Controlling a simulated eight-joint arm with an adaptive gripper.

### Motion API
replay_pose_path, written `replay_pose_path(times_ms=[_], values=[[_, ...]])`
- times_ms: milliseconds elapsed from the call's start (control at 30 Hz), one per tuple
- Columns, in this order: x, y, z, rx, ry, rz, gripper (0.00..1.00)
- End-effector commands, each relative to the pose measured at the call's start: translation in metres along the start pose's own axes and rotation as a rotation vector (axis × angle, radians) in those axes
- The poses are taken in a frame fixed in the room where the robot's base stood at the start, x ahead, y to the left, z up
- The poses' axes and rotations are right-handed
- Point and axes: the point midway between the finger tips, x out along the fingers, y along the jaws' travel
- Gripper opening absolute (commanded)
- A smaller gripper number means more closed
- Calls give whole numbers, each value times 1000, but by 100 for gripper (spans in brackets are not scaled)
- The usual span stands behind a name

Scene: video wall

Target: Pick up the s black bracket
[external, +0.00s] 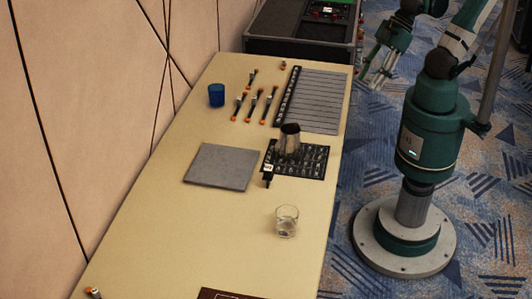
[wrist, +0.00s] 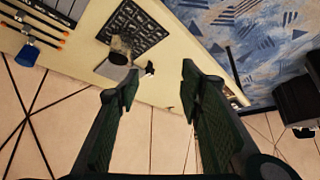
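A small black piece with a white patch (external: 268,171), which looks like the black bracket, is at the front left edge of a black gridded tray (external: 312,170) on the table. It seems to show in the wrist view as a small dark piece (wrist: 149,68) beside the tray (wrist: 150,28). I cannot read any letter on it. My gripper (external: 374,74) is raised beyond the table's right edge, apart from the bracket. In the wrist view my gripper (wrist: 159,80) is open, with nothing between its fingers.
A dark-topped metallic cup (external: 289,142) stands on the tray, close to the bracket. A grey board (external: 222,167) lies left, a clear glass (external: 286,221) stands nearer the camera. A blue cup (external: 216,95), several brushes and a striped panel (external: 312,100) are farther back.

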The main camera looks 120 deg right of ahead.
Motion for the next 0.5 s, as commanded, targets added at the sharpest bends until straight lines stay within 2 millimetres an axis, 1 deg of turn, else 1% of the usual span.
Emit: replay_pose_path(times_ms=[267,500], values=[[0,0,-3,6,-4,0,38],[4,1,-19,36,-28,2,38]])
